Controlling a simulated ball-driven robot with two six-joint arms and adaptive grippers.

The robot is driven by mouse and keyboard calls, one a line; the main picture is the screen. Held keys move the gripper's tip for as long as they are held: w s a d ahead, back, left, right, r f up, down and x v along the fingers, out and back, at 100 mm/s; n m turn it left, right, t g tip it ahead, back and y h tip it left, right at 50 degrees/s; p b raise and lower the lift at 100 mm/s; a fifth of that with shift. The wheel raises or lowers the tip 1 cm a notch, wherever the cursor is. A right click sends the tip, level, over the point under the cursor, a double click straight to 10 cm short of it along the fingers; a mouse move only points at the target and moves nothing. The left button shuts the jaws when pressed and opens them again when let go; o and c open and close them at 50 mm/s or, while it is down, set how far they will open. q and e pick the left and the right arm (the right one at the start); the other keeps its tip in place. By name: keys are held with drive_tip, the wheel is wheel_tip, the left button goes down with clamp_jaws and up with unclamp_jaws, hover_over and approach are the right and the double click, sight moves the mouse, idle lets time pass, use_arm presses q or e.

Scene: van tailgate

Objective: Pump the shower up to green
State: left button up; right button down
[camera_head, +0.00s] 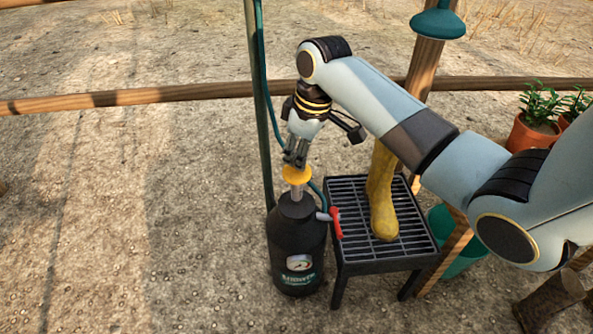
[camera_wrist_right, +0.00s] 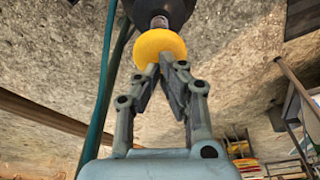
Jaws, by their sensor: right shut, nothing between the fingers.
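The shower is a black pressure tank (camera_head: 296,243) standing on the ground, with a round gauge (camera_head: 299,263) low on its front. The needle's place on the gauge is too small to read. A yellow round pump knob (camera_head: 296,174) sits on a short pale rod above the tank's neck. My right gripper (camera_head: 295,160) is over the knob, pointing down, its fingertips at the knob's top. In the right wrist view the shut fingers (camera_wrist_right: 160,72) meet at the edge of the yellow knob (camera_wrist_right: 158,47), with nothing between them. My left gripper is not in view.
A red valve lever (camera_head: 336,223) sticks out right of the tank. A slatted metal stand (camera_head: 362,250) with a yellow boot (camera_head: 383,205) stands close on the right. A green pole (camera_head: 259,100) with a hose rises behind the tank. Left ground is clear.

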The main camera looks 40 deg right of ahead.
sight(298, 176)
drive_tip(key=shift+s+f+b, duration=0.1)
drive_tip(key=shift+f+b, duration=0.75)
drive_tip(key=shift+f, duration=2.05)
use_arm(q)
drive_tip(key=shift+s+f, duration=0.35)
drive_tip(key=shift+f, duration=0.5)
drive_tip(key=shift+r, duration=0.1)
use_arm(e)
drive_tip(key=shift+r, duration=0.2)
wheel_tip(298, 176, up, 5)
drive_tip(key=p, duration=0.6)
drive_tip(key=shift+r, duration=0.15)
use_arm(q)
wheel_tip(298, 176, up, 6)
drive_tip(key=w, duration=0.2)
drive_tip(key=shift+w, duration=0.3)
